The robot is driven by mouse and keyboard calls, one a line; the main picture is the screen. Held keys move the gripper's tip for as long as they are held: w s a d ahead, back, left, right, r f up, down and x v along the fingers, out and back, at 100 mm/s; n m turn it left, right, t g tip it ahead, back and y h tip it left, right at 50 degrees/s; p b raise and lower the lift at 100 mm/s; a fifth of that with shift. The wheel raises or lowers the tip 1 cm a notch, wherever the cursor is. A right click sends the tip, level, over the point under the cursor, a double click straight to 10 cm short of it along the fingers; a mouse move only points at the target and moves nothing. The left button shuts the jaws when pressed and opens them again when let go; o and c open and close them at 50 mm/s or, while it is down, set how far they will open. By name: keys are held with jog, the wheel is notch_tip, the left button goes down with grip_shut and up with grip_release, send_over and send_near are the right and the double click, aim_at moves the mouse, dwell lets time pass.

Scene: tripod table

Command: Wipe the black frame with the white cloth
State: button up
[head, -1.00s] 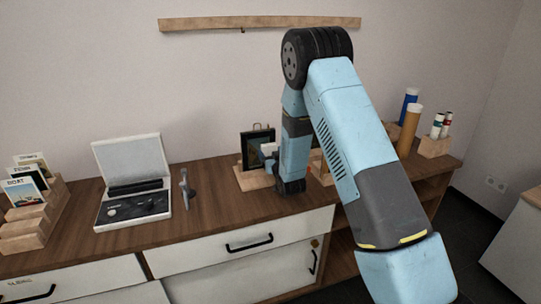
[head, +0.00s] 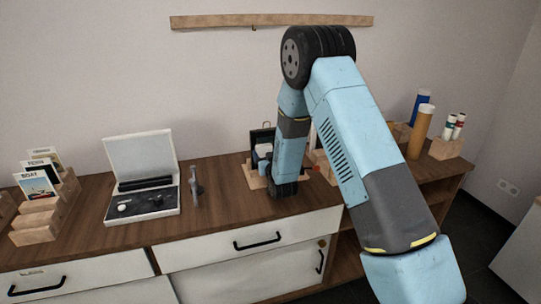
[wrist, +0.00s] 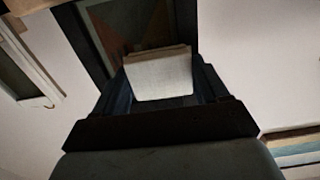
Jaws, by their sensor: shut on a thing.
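The black frame (head: 262,133) stands on a wooden base (head: 252,177) on the sideboard; my arm hides its right part. In the wrist view the frame (wrist: 97,45) fills the top middle, with a dark, coloured picture inside. The white cloth (wrist: 160,77) is a folded, block-like pad between my fingers. My gripper (wrist: 160,88) is shut on it and faces the frame. The cloth's far edge overlaps the picture in the wrist view; I cannot tell whether it touches. In the head view the cloth (head: 264,151) is a small pale patch before the frame.
An open white case (head: 140,168) and a small grey stand (head: 195,186) are left of the frame. Card holders (head: 38,215) stand at the far left. Wooden blocks, an orange tube (head: 420,132) and a blue tube stand at the right. The sideboard's front strip is clear.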

jog(key=shift+s+a, duration=0.2)
jog(key=shift+a, duration=0.35)
jog(key=v, duration=0.6)
dwell(0.5)
jog(key=v, duration=0.3)
dwell(0.3)
jog(key=shift+d, duration=0.1)
dwell(0.3)
